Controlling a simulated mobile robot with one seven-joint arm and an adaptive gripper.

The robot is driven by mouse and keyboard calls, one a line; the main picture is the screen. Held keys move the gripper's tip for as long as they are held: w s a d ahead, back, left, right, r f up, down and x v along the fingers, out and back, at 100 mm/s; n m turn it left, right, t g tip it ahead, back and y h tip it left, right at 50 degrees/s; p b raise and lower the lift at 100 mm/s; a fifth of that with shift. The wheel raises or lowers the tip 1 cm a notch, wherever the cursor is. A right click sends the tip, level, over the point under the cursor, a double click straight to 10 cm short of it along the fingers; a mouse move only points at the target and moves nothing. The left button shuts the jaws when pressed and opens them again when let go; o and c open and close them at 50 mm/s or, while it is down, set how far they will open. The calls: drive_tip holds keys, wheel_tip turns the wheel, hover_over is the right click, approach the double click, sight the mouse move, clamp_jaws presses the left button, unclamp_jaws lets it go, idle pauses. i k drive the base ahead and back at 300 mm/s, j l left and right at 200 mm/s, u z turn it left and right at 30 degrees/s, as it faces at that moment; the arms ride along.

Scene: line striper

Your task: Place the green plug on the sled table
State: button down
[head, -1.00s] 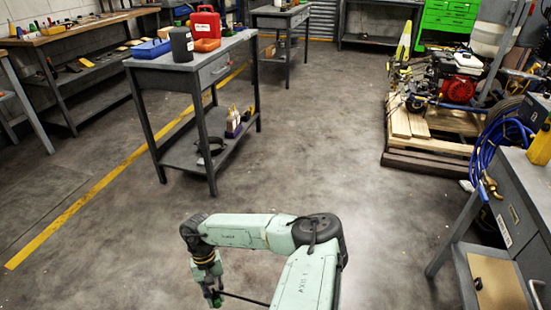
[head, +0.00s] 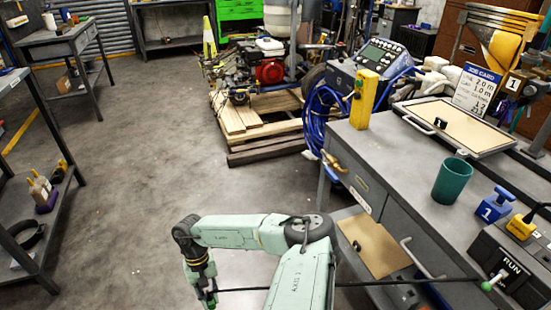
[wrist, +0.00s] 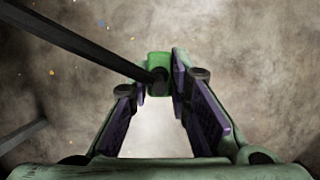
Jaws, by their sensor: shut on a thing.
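The green plug (wrist: 158,62) is between the fingertips of my gripper (wrist: 160,83) in the wrist view, with a black rod-like line running from it to the upper left. My gripper (head: 208,297) is shut on it over open floor in the head view, low and left of the grey bench. The line crosses right from the gripper, passing behind my arm, toward the RUN box. A framed beige board with a handle (head: 468,128) lies on the bench; I cannot tell for certain whether it is the sled table. A small black piece sits on it.
The grey bench (head: 405,155) fills the right side, with a teal cup (head: 452,181), a blue block marked 1 (head: 494,205), a yellow block (head: 362,98) and the RUN box (head: 512,262). A pallet (head: 250,125) stands behind. Floor left of the bench is clear.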

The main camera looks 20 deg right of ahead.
sight(401, 160)
drive_tip(key=i+j+z, duration=0.1)
drive_tip(key=z, duration=0.25)
drive_tip(key=i+j+z, duration=0.4)
drive_tip(key=z, duration=0.25)
drive_tip(key=i, duration=0.15)
